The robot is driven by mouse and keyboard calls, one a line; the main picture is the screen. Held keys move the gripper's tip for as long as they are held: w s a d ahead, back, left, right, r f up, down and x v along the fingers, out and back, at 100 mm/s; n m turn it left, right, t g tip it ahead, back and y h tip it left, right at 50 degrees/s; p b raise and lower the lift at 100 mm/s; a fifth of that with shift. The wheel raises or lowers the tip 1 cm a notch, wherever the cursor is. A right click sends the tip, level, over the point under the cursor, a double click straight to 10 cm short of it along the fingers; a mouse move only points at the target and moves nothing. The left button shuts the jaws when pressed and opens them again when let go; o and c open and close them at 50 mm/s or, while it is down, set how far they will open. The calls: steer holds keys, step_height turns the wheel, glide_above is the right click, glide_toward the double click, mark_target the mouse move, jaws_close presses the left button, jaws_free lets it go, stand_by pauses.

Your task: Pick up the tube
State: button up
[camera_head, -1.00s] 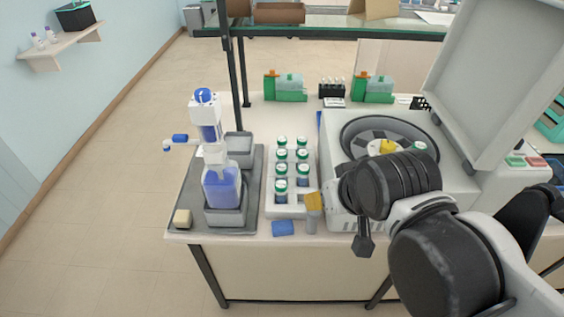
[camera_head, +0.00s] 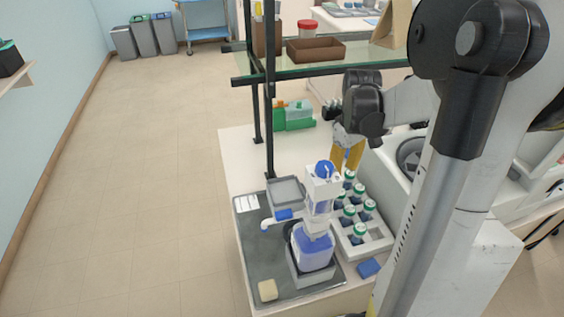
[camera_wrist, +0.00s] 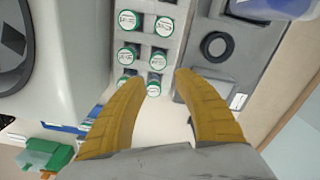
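Several tubes with green-and-white caps and blue labels stand upright in a white rack (camera_head: 378,243) on the bench. A tube (camera_head: 359,233) stands at the rack's near end, and others stand toward its far end. My gripper (camera_head: 346,166) points down at the rack's far end, with its yellow fingers spread. In the wrist view, my gripper (camera_wrist: 157,77) is open, and the cap of one tube (camera_wrist: 153,88) lies between the fingertips, apparently untouched. Another tube (camera_wrist: 125,82) is close beside the left finger. The tube bodies are mostly hidden below their caps in the wrist view.
A blue-filled dispenser bottle (camera_head: 313,250) stands on a grey tray (camera_head: 262,262) just left of the rack. A blue block (camera_head: 369,267) lies at the near edge. A dark shelf post (camera_head: 270,120) rises behind. A white centrifuge (camera_head: 393,172) is to the right.

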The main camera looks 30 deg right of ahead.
steer(key=b, duration=0.2)
glide_above(338, 202)
steer(key=w+d, duration=0.1)
steer(key=f, duration=0.5)
steer(key=shift+d, duration=0.2)
step_height(338, 202, down, 6)
steer(key=shift+a+f+b, duration=0.1)
steer(key=shift+a+b, duration=0.05)
steer(key=shift+b, duration=0.85)
jaws_close()
